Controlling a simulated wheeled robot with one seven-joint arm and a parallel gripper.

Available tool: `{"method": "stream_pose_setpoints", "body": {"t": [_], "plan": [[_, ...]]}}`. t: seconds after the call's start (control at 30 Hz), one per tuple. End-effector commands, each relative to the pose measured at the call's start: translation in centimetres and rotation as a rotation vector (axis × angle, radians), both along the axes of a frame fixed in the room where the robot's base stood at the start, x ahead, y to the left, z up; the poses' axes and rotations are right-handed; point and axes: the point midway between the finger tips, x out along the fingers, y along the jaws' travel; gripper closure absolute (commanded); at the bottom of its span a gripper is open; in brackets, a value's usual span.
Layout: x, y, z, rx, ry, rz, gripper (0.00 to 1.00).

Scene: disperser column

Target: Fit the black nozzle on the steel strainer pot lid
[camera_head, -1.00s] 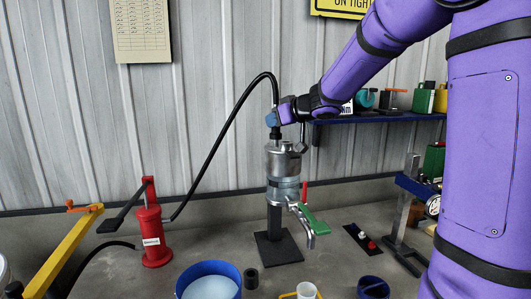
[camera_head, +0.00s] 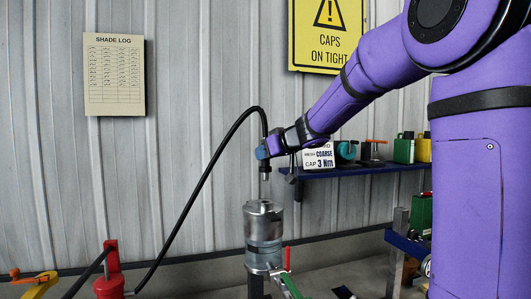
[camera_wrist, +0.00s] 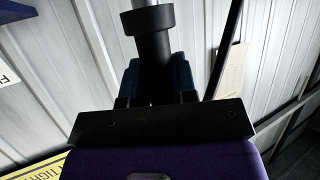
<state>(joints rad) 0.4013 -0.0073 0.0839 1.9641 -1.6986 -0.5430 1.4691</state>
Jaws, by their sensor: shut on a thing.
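The steel strainer pot (camera_head: 263,245) stands upright on its column, low in the middle of the head view. Its lid (camera_head: 262,207) is on top, with no nozzle on it. My gripper (camera_head: 264,151) is above the pot and shut on the black nozzle (camera_head: 265,169). The nozzle points down, roughly over the lid, with a clear gap between them. In the wrist view my gripper's blue fingers (camera_wrist: 155,80) close around the black nozzle (camera_wrist: 150,45), whose wider collar shows at the top.
A black hose (camera_head: 205,175) arches from the nozzle to a red pump (camera_head: 109,285) at lower left. A blue shelf (camera_head: 345,171) with boxes and bottles is behind to the right. A red lever (camera_head: 287,258) sits at the pot's lower right. Corrugated wall is behind.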

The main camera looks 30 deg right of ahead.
Motion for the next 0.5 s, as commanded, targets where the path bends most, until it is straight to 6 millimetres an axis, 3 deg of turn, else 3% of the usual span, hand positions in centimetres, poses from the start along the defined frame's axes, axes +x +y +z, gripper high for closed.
{"method": "stream_pose_setpoints", "body": {"t": [0.5], "plan": [[0.0, 0.0, -4.2, 0.001, 0.001, 0.0, 1.0]]}}
